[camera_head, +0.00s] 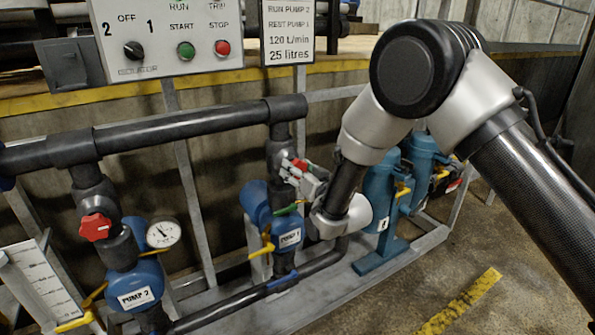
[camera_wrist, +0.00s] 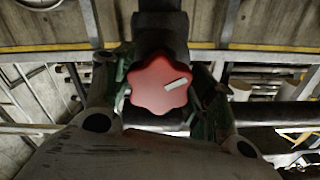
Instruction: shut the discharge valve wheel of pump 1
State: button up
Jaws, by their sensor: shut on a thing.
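The red discharge valve wheel (camera_wrist: 158,86) of pump 1 shows in the wrist view, lobed, with a pale bar mark pointing right and slightly up. In the head view only a bit of the red wheel (camera_head: 299,164) shows past my gripper (camera_head: 294,172). The wheel sits on the dark vertical pipe above the blue pump 1 (camera_head: 289,238), which has a white label. My gripper is shut on the wheel, with one finger at each side of it in the wrist view (camera_wrist: 162,92).
Blue pump 2 (camera_head: 137,299) with its own red wheel (camera_head: 95,227) and a gauge (camera_head: 163,233) stands at the left. A control panel (camera_head: 165,38) and a sign (camera_head: 288,30) are above the dark horizontal pipe (camera_head: 180,127). Blue filter housings (camera_head: 380,190) stand to the right.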

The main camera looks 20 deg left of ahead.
jog(key=m, duration=0.7)
jog(key=shift+s+f, duration=0.1)
jog(key=m, duration=0.7)
jog(key=shift+m, duration=0.3)
jog(key=m, duration=0.4)
jog(key=shift+m, duration=2.5)
jog(key=o, duration=1)
jog(key=shift+r, duration=0.2)
